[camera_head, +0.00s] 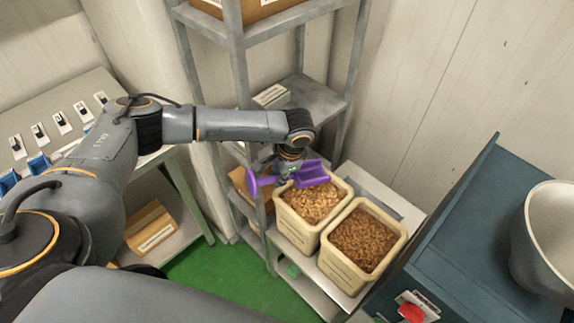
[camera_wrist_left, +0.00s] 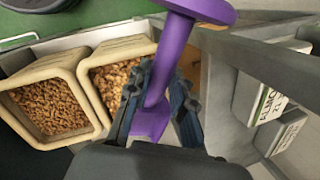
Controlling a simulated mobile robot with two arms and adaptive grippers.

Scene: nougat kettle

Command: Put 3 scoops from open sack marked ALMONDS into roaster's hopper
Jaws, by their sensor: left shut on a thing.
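My left gripper (camera_head: 288,170) is shut on the purple scoop (camera_head: 313,174), just above the back edge of the left cream sack. The scoop also shows between the fingers in the left wrist view (camera_wrist_left: 172,55); no nuts show in it. The left open sack (camera_head: 330,233) holds lighter tan nuts (camera_head: 313,203). The right open sack (camera_head: 373,284) holds darker brown nuts (camera_head: 362,240). The print on both sacks is too small to read. A pale, wide-mouthed vessel (camera_head: 552,245), perhaps the roaster's hopper, stands at the right edge, partly cut off. My right gripper is out of view.
Both sacks stand on a low grey stand beside a grey metal shelf rack (camera_head: 240,75). Blue-grey machinery (camera_head: 465,240) with a red knob (camera_head: 411,312) lies to the right. White boxes (camera_wrist_left: 287,130) sit on a shelf in the left wrist view. Green floor (camera_head: 225,275) is clear.

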